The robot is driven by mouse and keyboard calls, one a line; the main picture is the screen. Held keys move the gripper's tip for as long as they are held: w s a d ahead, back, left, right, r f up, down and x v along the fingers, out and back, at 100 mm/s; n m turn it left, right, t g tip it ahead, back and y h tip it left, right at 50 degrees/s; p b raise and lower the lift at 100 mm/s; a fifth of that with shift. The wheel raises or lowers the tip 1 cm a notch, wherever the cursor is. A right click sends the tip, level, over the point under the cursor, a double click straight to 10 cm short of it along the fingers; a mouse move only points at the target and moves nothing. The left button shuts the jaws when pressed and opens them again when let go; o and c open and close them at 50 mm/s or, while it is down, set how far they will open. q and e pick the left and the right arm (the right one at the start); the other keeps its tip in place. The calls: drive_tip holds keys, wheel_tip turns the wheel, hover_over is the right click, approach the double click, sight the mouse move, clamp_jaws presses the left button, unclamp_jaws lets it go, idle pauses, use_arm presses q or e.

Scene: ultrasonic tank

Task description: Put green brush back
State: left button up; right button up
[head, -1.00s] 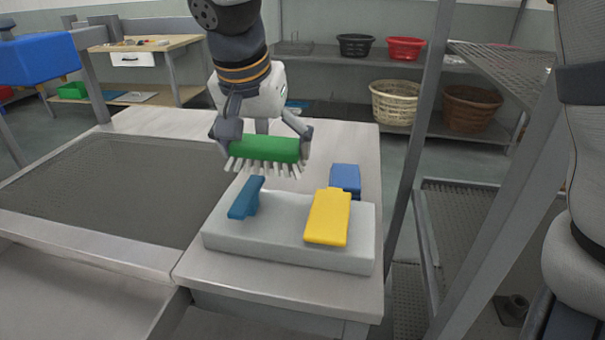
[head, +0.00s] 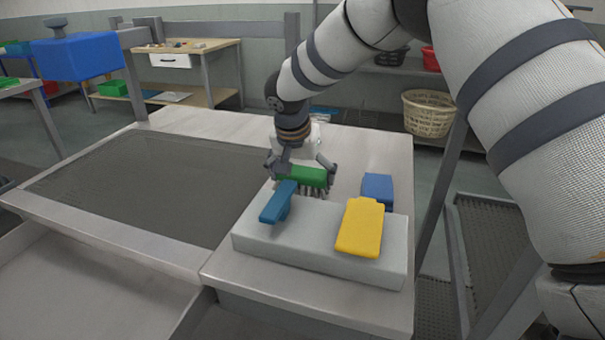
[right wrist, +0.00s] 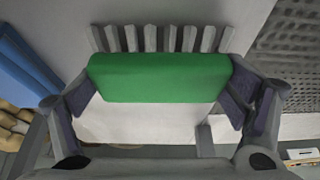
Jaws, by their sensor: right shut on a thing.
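The green brush (head: 303,176) with pale bristles is between the fingers of my right gripper (head: 303,169), above the far edge of the grey block (head: 318,262). My right gripper is shut on it. In the right wrist view, the brush's green back (right wrist: 160,78) spans the gap between the fingers, with bristles pointing to the top. In the head view, the blue tool on the block hides part of the brush's left end and bristles. I cannot tell whether the bristles touch the block. My left gripper is not in view.
A blue tool (head: 279,202) and a yellow piece (head: 361,227) lie on the grey block. A blue piece (head: 377,189) is at its back right corner. A mesh-floored tank (head: 135,190) lies left. A metal rack post (head: 441,190) stands right.

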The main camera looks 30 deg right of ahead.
drive_tip(key=shift+f, duration=0.15)
drive_tip(key=o, duration=0.8)
drive_tip(key=shift+o, duration=0.2)
drive_tip(key=v, duration=1.2)
